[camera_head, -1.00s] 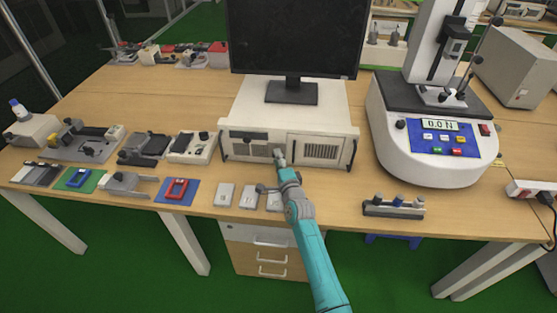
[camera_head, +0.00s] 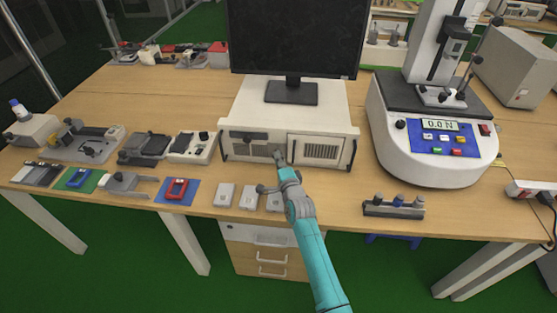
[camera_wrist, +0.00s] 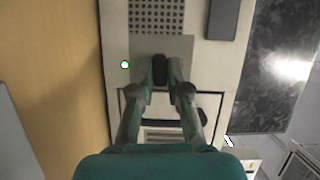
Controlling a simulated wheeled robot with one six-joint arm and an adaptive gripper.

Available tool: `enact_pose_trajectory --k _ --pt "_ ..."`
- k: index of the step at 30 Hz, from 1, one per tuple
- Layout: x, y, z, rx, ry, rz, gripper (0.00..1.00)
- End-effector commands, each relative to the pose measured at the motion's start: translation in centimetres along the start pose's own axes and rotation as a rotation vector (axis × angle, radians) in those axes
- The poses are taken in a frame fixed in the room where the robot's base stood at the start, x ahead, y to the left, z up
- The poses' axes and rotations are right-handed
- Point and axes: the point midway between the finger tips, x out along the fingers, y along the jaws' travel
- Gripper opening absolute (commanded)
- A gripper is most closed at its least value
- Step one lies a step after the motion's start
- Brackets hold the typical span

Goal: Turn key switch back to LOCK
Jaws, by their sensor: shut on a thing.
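The white industrial computer case (camera_head: 240,135) stands on the wooden table under the monitor, its front panel facing me. My gripper (camera_head: 279,158) is at the middle of that panel, between the left grille and the right vent. In the wrist view my gripper (camera_wrist: 160,76) is shut on a small dark key switch (camera_wrist: 160,72) just beside the perforated grille. The fingers cover its sides, so its markings and its exact angle cannot be read. In the head view my gripper hides the key switch.
The monitor (camera_head: 298,40) stands on the case. A force tester (camera_head: 430,140) is to the right, with a small rack (camera_head: 393,208) before it. Small white blocks (camera_head: 225,194) lie near the front edge. Several fixtures (camera_head: 85,145) fill the left side.

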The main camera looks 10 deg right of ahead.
Motion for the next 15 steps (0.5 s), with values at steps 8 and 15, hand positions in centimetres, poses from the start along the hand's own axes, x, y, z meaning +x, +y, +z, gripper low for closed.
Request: enact_pose_trajectory --k 8,15 --pt "-0.01 -0.09 0.00 -0.115 0.000 0.048 0.00" --pt "0.01 -0.26 0.04 -0.303 0.000 0.126 0.00"
